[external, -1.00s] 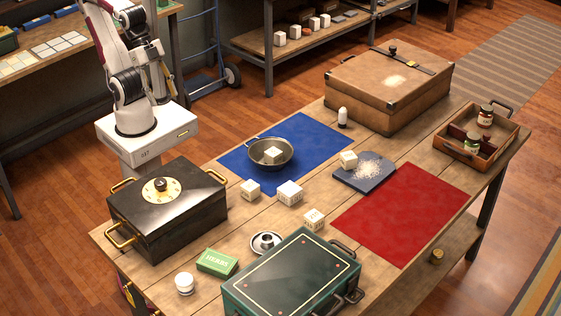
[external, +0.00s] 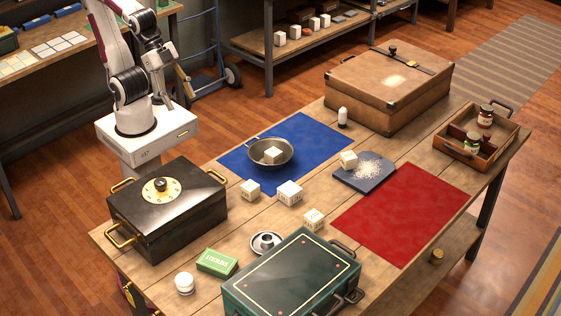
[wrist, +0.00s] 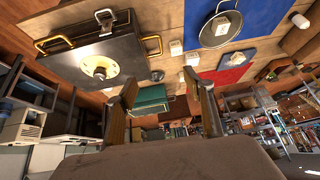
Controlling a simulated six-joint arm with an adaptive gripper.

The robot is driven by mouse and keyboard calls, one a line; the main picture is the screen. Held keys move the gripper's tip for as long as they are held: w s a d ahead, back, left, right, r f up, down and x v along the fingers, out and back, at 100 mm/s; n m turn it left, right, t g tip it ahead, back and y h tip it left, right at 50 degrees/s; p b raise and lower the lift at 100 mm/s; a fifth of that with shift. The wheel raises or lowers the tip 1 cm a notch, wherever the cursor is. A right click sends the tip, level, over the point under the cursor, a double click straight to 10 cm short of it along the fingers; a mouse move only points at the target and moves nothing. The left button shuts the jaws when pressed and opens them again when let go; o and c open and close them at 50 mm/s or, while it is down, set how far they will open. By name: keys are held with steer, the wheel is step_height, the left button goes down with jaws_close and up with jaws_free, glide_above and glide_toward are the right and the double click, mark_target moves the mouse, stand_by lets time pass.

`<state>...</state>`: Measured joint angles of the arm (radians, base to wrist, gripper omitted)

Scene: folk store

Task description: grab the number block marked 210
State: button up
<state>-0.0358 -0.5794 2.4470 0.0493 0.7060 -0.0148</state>
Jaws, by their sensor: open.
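Several white cube blocks stand on the wooden table: one in the metal pan (external: 284,146), two near the blue mat's front edge (external: 250,190) (external: 290,193), one behind the green case (external: 313,219), and one on the slate board (external: 348,160). Their marks are too small to read, so I cannot tell which is 210. In the wrist view, blocks show in the pan (wrist: 225,29) and beside it (wrist: 176,47). My gripper (wrist: 159,80) is open and empty, well away from the blocks, above my base beyond the table's far left edge.
A black strongbox (external: 168,210) stands at the table's left. A green metal case (external: 290,275) is in front, a brown suitcase (external: 388,85) at the back, and a wooden tray (external: 480,140) at right. The red mat (external: 400,213) is bare.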

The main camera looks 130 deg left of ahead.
steer(key=w+a+f+t+y, duration=0.1)
steer(key=w+a+f+t, duration=0.2)
steer(key=w, duration=1)
steer(key=w+a+f, duration=0.3)
steer(key=w+a, duration=0.2)
steer(key=w, duration=0.8)
steer(key=w+a+f+t+h, duration=0.1)
steer(key=w+a+f+t, duration=0.15)
steer(key=w+f, duration=0.65)
steer(key=t+h, duration=0.1)
glide_toward(311, 213)
steer(key=shift+w+d+m, duration=0.35)
steer(key=shift+w+m, duration=0.05)
steer(key=shift+w, duration=0.3)
steer(key=shift+w+f+t, duration=0.1)
steer(key=shift+f+t, duration=0.15)
steer(key=shift+f, duration=0.3)
steer(key=shift+w, duration=0.1)
steer(key=shift+x, duration=1.2)
steer(key=shift+w+a+f, duration=0.1)
steer(key=shift+w, duration=0.05)
steer(key=shift+a+x, duration=0.15)
steer(key=shift+x, duration=1.05)
steer(key=shift+a+x, duration=0.1)
steer(key=shift+x, duration=1.1)
